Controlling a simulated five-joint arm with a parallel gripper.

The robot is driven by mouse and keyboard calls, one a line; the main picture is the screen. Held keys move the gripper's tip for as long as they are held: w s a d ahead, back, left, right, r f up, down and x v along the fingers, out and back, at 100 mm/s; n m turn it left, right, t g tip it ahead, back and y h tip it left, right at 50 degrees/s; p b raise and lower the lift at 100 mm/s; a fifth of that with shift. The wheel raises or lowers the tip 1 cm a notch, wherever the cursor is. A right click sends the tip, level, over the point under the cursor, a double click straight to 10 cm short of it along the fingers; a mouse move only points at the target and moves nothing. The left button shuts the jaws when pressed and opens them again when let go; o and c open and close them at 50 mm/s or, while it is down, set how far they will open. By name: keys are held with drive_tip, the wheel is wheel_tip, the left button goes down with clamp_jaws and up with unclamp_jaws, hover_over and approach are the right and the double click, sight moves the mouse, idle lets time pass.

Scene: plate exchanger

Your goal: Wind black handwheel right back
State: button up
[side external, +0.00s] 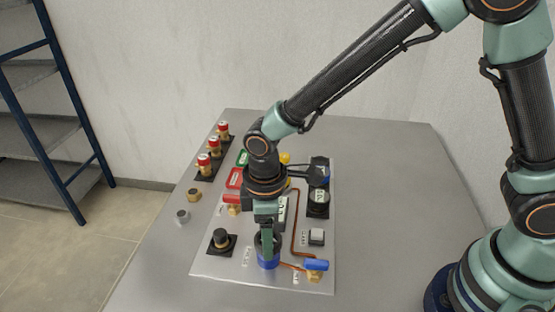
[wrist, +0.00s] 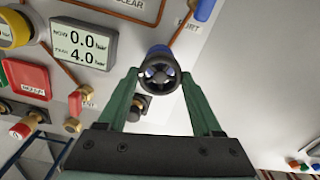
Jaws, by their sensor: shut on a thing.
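The black handwheel (wrist: 159,76) shows in the wrist view as a spoked round wheel on a blue body. My gripper (wrist: 161,72) has one green finger on each side of the wheel and is shut on it. In the side external view my gripper (side external: 267,244) points straight down over the blue body (side external: 268,263) near the front of the panel. My fingers hide most of the wheel there.
A display (wrist: 82,43) reads 0.0 bar above 4.0 bar. A blue-handled valve (side external: 316,265) stands close on the right, and a black knob (side external: 221,237) on the left. Red-capped fittings (side external: 214,146) stand at the back left. The table's right side (side external: 400,200) is clear.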

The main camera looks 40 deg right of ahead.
drive_tip(key=n, duration=0.5)
drive_tip(key=shift+n, duration=0.3)
idle(0.4)
drive_tip(key=o, duration=1.4)
wheel_tip(320, 180, up, 12)
drive_tip(key=shift+r, duration=0.1)
drive_tip(key=s+d+r+m+t, duration=0.1)
drive_tip(key=d+r+m+t, duration=0.1)
drive_tip(key=d+m, duration=0.3)
drive_tip(key=s+d+r+m+t, duration=0.1)
drive_tip(key=s+d+r+m, duration=0.1)
drive_tip(key=d+m, duration=0.4)
drive_tip(key=s+d+r+m+t, duration=0.1)
drive_tip(key=d+r+m+t, duration=0.1)
drive_tip(key=d+m, duration=0.4)
drive_tip(key=shift+s+d+r+t, duration=0.1)
drive_tip(key=shift+d+r, duration=0.05)
drive_tip(key=shift+d, duration=0.75)
drive_tip(key=shift+s+d+r+t, duration=0.1)
drive_tip(key=shift+d, duration=0.85)
drive_tip(key=shift+s+d+r+t, duration=0.1)
drive_tip(key=shift+d+r, duration=0.05)
drive_tip(key=shift+d, duration=0.75)
